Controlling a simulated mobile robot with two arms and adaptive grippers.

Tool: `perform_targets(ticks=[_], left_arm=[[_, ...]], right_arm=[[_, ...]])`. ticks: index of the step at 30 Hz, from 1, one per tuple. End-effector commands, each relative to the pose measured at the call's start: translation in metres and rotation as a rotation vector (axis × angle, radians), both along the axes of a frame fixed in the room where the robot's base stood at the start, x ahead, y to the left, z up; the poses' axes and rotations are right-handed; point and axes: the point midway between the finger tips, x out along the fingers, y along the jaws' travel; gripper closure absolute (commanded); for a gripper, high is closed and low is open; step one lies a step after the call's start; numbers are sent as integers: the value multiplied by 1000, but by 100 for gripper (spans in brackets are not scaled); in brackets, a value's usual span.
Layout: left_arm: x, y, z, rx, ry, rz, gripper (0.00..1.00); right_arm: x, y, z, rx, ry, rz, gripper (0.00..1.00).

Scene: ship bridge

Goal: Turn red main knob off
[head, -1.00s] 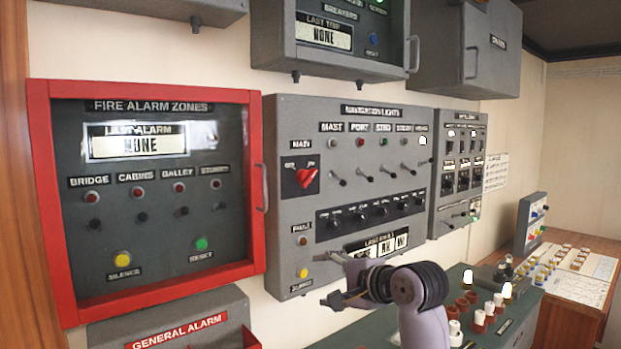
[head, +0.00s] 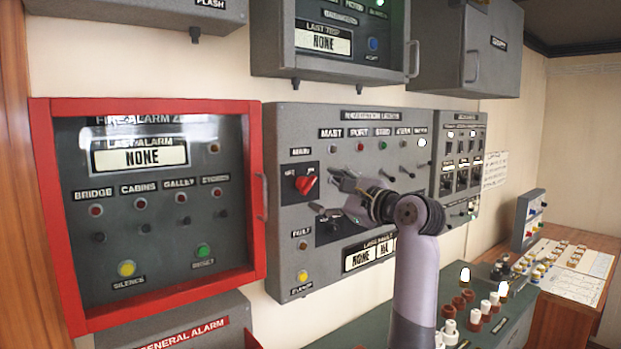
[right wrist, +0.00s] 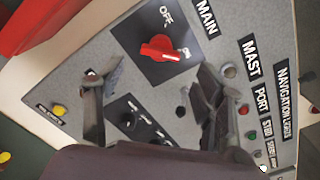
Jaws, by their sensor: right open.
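The red main knob (head: 304,184) sits on a dark plate under the MAIN label, at the left of the grey navigation lights panel (head: 285,225). In the right wrist view the red knob (right wrist: 160,48) is beyond the fingertips and between them, its pointer towards the right-hand label and away from OFF. My right gripper (head: 328,192) is open and empty in front of the panel, just right of and slightly below the knob. It also shows in the right wrist view (right wrist: 155,75), fingers spread and apart from the knob. My left gripper is not in view.
A red-framed fire alarm box (head: 255,245) juts out to the left of the panel. Toggle switches (head: 391,177) stick out right of the knob. A grey box (head: 300,82) hangs above. A green console (head: 350,335) with red and white knobs lies below.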

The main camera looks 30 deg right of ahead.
Motion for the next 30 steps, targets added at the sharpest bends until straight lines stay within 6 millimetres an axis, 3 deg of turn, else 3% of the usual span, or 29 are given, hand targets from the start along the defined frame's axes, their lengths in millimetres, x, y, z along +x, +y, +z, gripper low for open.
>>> perform_targets(ticks=[6, 12, 23, 30], left_arm=[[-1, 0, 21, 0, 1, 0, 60], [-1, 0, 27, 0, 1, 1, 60], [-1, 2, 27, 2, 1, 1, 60], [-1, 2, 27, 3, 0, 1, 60]], right_arm=[[42, 4, 2, 2, 3, 1, 37], [61, 5, 1, -1, 1, 1, 37], [65, 5, -1, -1, 0, 0, 37], [65, 6, 0, -1, 0, 0, 53]])
